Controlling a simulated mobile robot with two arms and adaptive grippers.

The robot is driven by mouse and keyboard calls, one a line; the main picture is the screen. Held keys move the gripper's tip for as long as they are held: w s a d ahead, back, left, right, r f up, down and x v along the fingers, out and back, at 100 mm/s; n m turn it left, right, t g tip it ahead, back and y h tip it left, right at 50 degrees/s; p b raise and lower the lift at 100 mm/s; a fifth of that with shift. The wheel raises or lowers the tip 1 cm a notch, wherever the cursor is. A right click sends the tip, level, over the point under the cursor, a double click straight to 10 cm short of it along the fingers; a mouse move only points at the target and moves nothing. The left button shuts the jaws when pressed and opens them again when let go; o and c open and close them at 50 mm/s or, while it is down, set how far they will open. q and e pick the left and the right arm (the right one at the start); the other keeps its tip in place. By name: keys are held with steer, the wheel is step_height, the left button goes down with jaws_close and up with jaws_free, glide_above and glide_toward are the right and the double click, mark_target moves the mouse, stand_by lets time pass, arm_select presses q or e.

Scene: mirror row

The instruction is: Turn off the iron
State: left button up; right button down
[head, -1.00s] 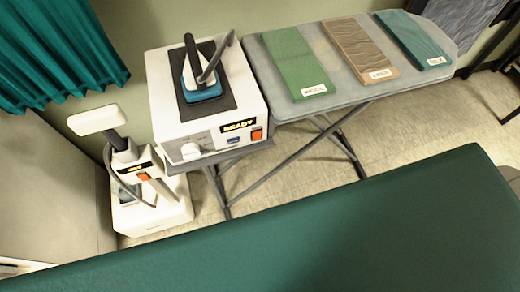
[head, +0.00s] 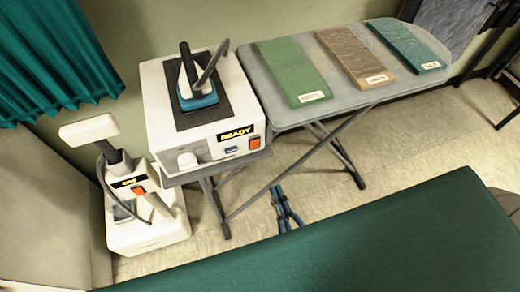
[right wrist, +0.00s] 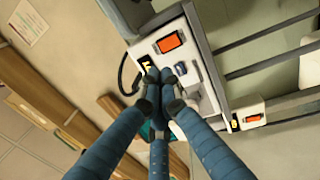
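The iron (head: 197,88), with a dark handle and blue base, rests on the black pad of a white station (head: 155,110) beside the ironing board. My left gripper is not in view.
A white steamer-like unit (head: 145,235) with its own display and orange switch (head: 139,193) stands left of the station. The ironing board (head: 265,90) holds green, brown and teal fabric pieces. A green padded surface (head: 330,245) fills the foreground.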

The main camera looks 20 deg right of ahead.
mark_target(257, 142)
steer(key=w+b, duration=0.1)
steer(key=w, duration=0.3)
steer(key=w+r, duration=0.1)
steer(key=w, duration=0.3)
steer(key=w+b, duration=0.1)
steer(key=w, duration=0.4)
steer(key=shift+w+a+r+b, duration=0.1)
steer(key=shift+a+r+b, duration=0.15)
steer(key=shift+b, duration=0.05)
steer(key=shift+r, duration=0.15)
steer(key=p, duration=0.3)
steer(key=shift+w+r, duration=0.3)
steer(key=shift+r, duration=0.1)
steer(key=shift+f+g+b, duration=0.3)
steer(key=shift+f+b, duration=0.05)
steer(key=shift+f, duration=0.05)
